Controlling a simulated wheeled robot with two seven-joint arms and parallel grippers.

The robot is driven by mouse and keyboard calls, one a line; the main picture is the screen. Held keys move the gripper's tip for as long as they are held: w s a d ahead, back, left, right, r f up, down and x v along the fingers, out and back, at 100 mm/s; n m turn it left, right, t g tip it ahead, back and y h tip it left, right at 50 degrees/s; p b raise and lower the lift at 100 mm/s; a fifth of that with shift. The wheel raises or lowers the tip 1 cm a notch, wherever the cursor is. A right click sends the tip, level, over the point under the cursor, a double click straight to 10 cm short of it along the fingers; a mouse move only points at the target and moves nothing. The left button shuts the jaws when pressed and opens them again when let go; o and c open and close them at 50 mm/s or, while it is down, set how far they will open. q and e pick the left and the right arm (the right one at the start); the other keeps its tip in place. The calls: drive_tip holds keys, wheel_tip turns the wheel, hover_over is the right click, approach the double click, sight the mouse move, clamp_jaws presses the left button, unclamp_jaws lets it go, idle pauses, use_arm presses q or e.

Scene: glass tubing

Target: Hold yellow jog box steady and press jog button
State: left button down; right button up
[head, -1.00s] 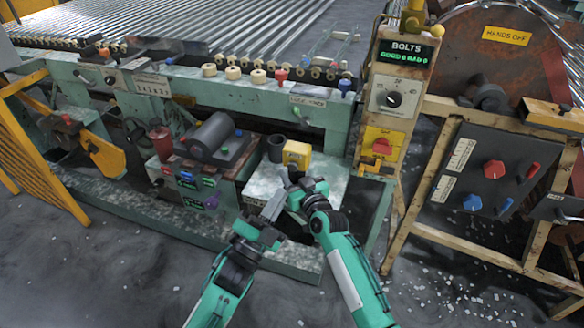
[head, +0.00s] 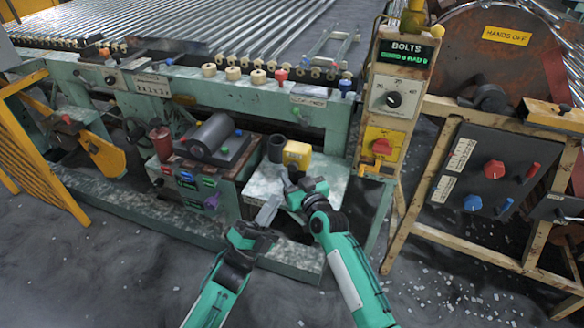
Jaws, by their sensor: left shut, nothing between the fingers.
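The yellow jog box (head: 297,153) stands on a pale speckled shelf of the machine, beside a dark cup. Its button is too small to make out clearly. My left gripper (head: 269,208) is shut and empty, in front of the shelf, below and to the left of the box in the picture and apart from it. My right gripper (head: 290,184) is just below the box in the picture. Whether it touches the box cannot be told, and its fingers are too small and dark to read as open or shut.
The dark cup (head: 276,148) stands close to the left of the box. A dark cylinder unit (head: 212,136) sits further left. A control post (head: 392,98) with a dial and red knob rises to the right. The shelf (head: 325,170) is bare right of the box.

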use_arm(q)
approach(294, 166)
drive_tip(key=shift+w+d+r, duration=0.35)
drive_tip(key=shift+d+r, duration=0.05)
drive_tip(key=shift+r, duration=0.35)
drive_tip(key=shift+w+d+r, duration=0.3)
drive_tip(key=shift+d+r, duration=0.15)
drive_tip(key=shift+r, duration=0.35)
drive_tip(key=shift+w+d+r, duration=0.35)
drive_tip(key=shift+d+r, duration=0.05)
drive_tip(key=shift+r, duration=0.35)
drive_tip(key=shift+w, duration=0.1)
drive_tip(key=shift+w+d, duration=0.1)
drive_tip(key=shift+w, duration=0.25)
drive_tip(key=shift+w, duration=0.1)
idle(0.3)
drive_tip(key=shift+w+d+r, duration=0.1)
drive_tip(key=shift+w+d, duration=0.3)
drive_tip(key=shift+w, duration=0.2)
idle(0.6)
drive_tip(key=shift+s, duration=0.1)
idle(0.4)
drive_tip(key=shift+s+a+r, duration=0.1)
drive_tip(key=shift+s, duration=0.45)
drive_tip(key=shift+s+a+r, duration=0.1)
drive_tip(key=shift+s, duration=0.45)
drive_tip(key=shift+s+a+f, duration=0.1)
drive_tip(key=shift+f, duration=0.05)
